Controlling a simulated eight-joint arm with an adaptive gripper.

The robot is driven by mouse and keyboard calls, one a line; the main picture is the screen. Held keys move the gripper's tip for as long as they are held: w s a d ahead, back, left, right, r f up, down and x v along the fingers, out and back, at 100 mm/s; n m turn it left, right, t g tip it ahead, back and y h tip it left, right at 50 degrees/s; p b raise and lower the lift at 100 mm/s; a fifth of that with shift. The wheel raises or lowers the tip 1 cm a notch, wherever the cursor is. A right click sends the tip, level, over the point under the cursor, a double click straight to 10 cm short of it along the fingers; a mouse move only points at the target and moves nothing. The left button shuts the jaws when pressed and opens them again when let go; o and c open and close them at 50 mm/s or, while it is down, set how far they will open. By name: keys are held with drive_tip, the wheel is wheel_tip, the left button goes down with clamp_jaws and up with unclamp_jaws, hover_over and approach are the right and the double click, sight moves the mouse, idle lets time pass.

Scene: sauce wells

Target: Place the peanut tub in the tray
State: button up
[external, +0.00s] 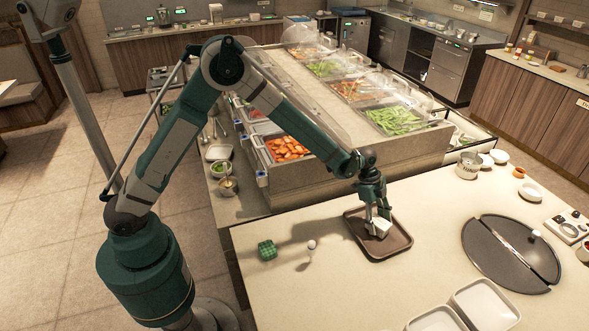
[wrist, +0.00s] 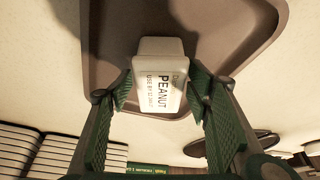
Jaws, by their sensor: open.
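The peanut tub (wrist: 160,83) is a small white tub with black PEANUT lettering. In the wrist view it lies between my gripper's (wrist: 160,95) two green fingers, with small gaps beside it. In the external view the white tub (external: 379,228) is at the brown tray (external: 396,250), within its rim, under my gripper (external: 377,212). The tray's raised rim also shows in the wrist view (wrist: 100,45). My gripper is open around the tub. I cannot tell whether the tub's underside rests fully on the tray floor.
A green checkered block (external: 267,249) and a small white-topped item (external: 311,246) stand left of the tray. A dark round split lid (external: 511,252) lies to the right. White trays (external: 486,303) are at the front. A food bar (external: 345,160) stands behind.

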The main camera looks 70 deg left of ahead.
drive_tip(key=shift+r, duration=0.25)
drive_tip(key=p+v, duration=0.1)
drive_tip(key=v, duration=1)
drive_tip(key=shift+s+a+r, duration=0.15)
drive_tip(key=shift+a+r, duration=0.1)
drive_tip(key=shift+r, duration=0.1)
drive_tip(key=shift+r, duration=0.1)
drive_tip(key=s+a+r+n+t+y, duration=0.1)
drive_tip(key=s+a+r+n, duration=0.2)
drive_tip(key=s+r, duration=0.7)
drive_tip(key=s+a+r+n+t+y, duration=0.1)
drive_tip(key=s+a+r+n+t, duration=0.2)
drive_tip(key=s+r, duration=0.75)
drive_tip(key=s+a+f+n+y, duration=0.1)
drive_tip(key=s+a+n, duration=0.1)
drive_tip(key=s, duration=1.1)
drive_tip(key=s+a+f+n+t+y, duration=0.1)
drive_tip(key=s+a+n, duration=0.2)
drive_tip(key=s, duration=1.1)
drive_tip(key=n, duration=0.2)
drive_tip(key=shift+a+f+n+t, duration=0.15)
drive_tip(key=shift+a+n+t, duration=0.15)
